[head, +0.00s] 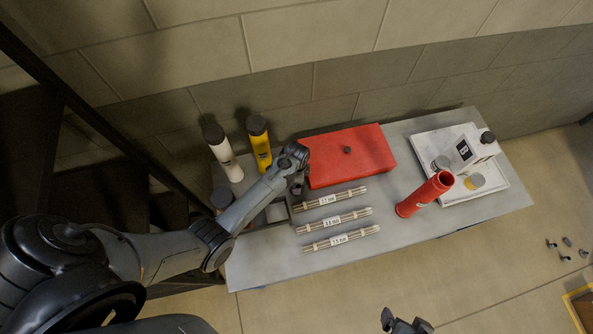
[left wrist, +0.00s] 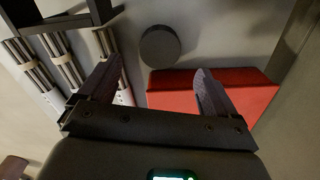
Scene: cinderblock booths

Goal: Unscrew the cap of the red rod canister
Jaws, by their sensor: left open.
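A dark round cap (left wrist: 160,46) lies on the grey table just beyond my left fingertips in the left wrist view. My left gripper (left wrist: 158,85) is open and empty, its fingers spread on either side below the cap. In the head view my left gripper (head: 297,184) is beside the red box, partly hidden by its own wrist. My right gripper (head: 407,322) shows only in part at the bottom edge, away from the table.
A red box (head: 350,165) with a dark knob lies at the back of the table. Labelled rod bundles (head: 335,218) lie in front of it. White (head: 224,155) and yellow (head: 260,145) canisters stand at the back left. A white tray (head: 505,185) holds a white container at right.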

